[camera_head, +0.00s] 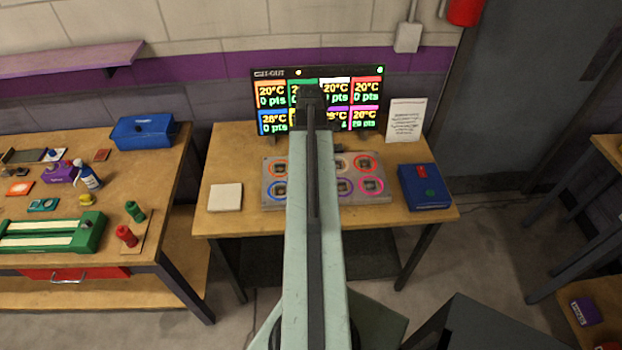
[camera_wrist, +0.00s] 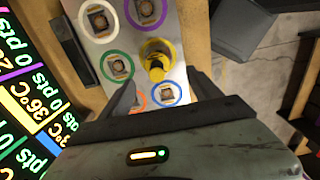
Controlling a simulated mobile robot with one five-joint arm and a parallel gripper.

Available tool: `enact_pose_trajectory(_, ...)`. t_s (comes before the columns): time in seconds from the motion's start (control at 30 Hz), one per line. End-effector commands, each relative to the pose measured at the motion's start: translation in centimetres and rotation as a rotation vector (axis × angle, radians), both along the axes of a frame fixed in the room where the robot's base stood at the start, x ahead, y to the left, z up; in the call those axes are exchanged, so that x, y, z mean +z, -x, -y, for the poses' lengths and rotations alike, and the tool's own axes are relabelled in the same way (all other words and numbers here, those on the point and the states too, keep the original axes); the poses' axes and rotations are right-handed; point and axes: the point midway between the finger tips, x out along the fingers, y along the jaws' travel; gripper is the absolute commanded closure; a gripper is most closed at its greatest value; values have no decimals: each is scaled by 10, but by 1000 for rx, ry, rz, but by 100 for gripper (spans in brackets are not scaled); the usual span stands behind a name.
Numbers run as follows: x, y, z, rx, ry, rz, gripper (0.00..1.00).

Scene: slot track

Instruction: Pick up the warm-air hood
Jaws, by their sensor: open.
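A yellow, knob-topped piece (camera_wrist: 156,64), which looks like the warm-air hood, stands inside a yellow ring on the grey slot board in the wrist view. My gripper (camera_wrist: 161,80) is open, with one dark finger on each side of the area just below the yellow piece. The fingers look apart from it, but I cannot tell their height above the board. In the head view my arm covers the middle of the board (camera_head: 376,198) and hides the yellow piece and my fingertips.
Coloured rings with small slots surround the yellow piece. A lit score screen (camera_head: 366,92) stands behind the board. A blue box (camera_head: 424,190) is at the right, a pale square block (camera_head: 225,197) at the left. A second bench (camera_head: 150,215) with tools is farther left.

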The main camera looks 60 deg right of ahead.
Motion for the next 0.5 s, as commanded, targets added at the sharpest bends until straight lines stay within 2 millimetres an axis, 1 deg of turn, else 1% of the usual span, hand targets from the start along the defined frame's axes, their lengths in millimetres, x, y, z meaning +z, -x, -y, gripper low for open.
enact_pose_trajectory(0.23, -29, -1, 0, 1, 0, 0, 27)
enact_pose_trajectory(0.4, -29, -2, 0, 1, 0, 0, 27)
enact_pose_trajectory(0.5, -40, -2, 2, 1, 0, 0, 27)
